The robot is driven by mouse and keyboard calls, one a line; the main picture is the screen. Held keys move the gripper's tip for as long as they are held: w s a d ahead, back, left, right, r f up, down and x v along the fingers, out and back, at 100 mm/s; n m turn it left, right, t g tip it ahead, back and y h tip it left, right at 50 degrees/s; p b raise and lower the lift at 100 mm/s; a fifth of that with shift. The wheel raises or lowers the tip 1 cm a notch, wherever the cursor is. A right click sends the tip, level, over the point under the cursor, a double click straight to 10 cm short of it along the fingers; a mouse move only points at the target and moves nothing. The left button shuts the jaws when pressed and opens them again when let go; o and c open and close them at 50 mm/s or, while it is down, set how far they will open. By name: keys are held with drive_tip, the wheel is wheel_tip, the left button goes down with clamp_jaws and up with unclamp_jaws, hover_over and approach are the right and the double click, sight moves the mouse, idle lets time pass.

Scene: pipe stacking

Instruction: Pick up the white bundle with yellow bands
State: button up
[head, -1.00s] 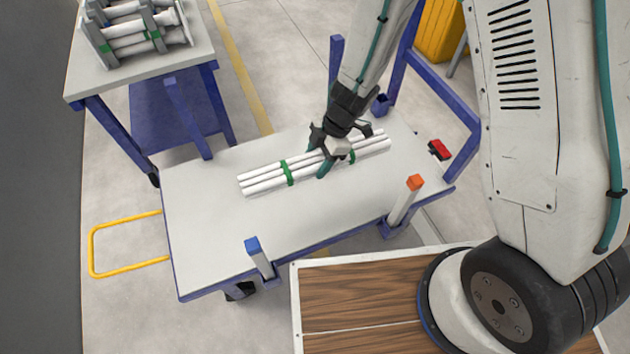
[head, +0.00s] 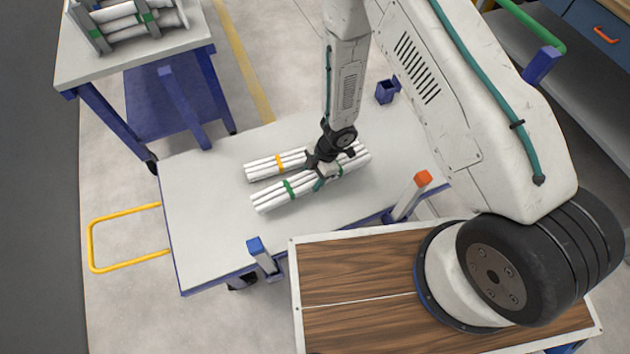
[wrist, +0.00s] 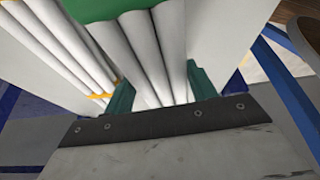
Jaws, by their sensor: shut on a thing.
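The white bundle with yellow bands (head: 262,170) lies on the cart top, its right part hidden behind my gripper. In the wrist view it runs along the left (wrist: 68,52), outside the fingers. A second white bundle with green bands (head: 275,199) lies in front of it, roughly parallel. My gripper (head: 325,178) is over this green-banded bundle. In the wrist view, my teal fingers (wrist: 160,95) are on both sides of the green-banded pipes (wrist: 146,52), shut on them. I cannot tell whether this bundle is clear of the cart top.
The cart top (head: 205,225) has free room at the left and front. Posts with a blue cap (head: 255,245) and an orange cap (head: 423,178) stand along its front edge. A second table (head: 190,40) at the upper left holds a rack of pipes.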

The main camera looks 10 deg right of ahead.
sight(313, 182)
drive_tip(key=shift+f, duration=2)
drive_tip(key=shift+f, duration=0.15)
drive_tip(key=o, duration=1.2)
drive_tip(key=v, duration=1.2)
drive_tip(key=shift+w, duration=0.1)
